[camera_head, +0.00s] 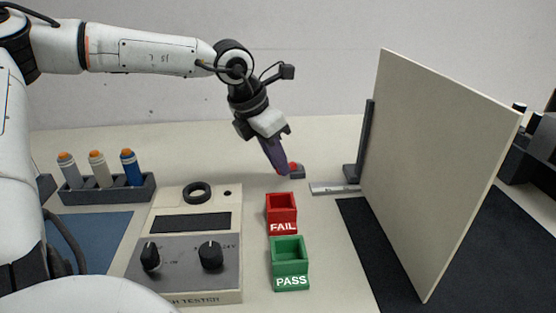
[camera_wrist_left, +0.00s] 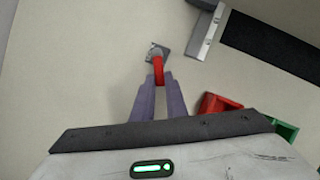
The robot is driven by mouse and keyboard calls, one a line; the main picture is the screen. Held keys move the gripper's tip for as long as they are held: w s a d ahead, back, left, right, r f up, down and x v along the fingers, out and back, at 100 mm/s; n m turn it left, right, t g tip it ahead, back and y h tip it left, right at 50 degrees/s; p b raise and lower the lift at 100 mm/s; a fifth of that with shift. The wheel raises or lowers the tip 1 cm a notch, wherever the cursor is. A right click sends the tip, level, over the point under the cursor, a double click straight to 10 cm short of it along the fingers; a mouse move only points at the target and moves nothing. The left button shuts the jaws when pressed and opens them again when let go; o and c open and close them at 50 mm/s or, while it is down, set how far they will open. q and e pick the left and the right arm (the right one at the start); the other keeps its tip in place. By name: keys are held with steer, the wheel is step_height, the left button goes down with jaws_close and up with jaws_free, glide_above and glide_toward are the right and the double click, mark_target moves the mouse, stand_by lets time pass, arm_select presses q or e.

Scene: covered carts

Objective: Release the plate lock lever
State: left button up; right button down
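The plate lock lever is red (camera_wrist_left: 158,70) on a small grey base (camera_wrist_left: 160,48). In the head view its red part (camera_head: 294,166) is mostly hidden behind my left gripper's fingers. My left gripper (camera_head: 279,168) points down at the lever from above. In the left wrist view its purple fingertips (camera_wrist_left: 159,80) lie on both sides of the red lever, close against it. A large pale plate (camera_head: 430,160) stands upright and tilted to the right of the lever, beside a dark bracket (camera_head: 361,150). My right gripper is not in view.
A red FAIL box (camera_head: 282,226) and a green PASS box (camera_head: 291,278) stand in front of the lever. A tester with knobs (camera_head: 184,268) and a rack of vials (camera_head: 108,189) are on the left. A metal strip (camera_head: 333,189) lies near the bracket.

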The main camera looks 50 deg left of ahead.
arm_select(q)
jaws_close()
steer(key=shift+w+a+m+h, duration=0.15)
steer(key=shift+a+m+h, duration=0.35)
steer(key=shift+m, duration=0.6)
steer(key=o, duration=0.6)
jaws_free()
steer(key=shift+o, duration=0.2)
steer(key=shift+r, duration=0.1)
steer(key=v, duration=1)
steer(key=shift+d+r, duration=0.1)
